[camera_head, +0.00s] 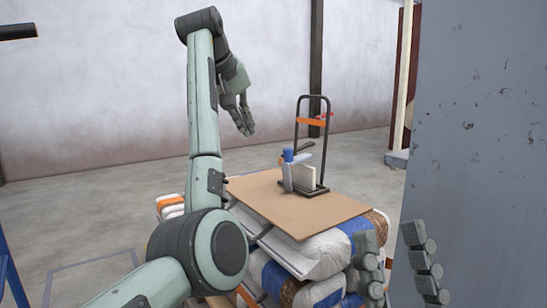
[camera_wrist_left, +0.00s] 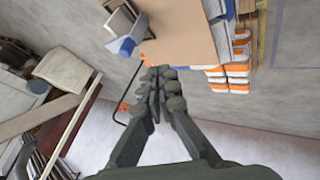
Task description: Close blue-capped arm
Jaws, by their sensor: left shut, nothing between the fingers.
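The blue-capped arm (camera_head: 288,155) stands upright on a small grey sealer-like device (camera_head: 305,175) on a brown board. The blue cap also shows in the left wrist view (camera_wrist_left: 127,46), above and left of the fingertips. My left gripper (camera_head: 247,128) is shut and empty, raised in the air to the upper left of the device and apart from it. In the left wrist view its fingers (camera_wrist_left: 160,74) meet. My right gripper (camera_head: 400,262) is open and empty at the lower right, in front of the stacked bags.
The brown board (camera_head: 270,200) lies on stacked white, blue and orange bags (camera_head: 325,255). A dark hand-truck frame with orange parts (camera_head: 312,122) rises behind the device. A large grey panel (camera_head: 480,130) blocks the right side. Floor to the left is open.

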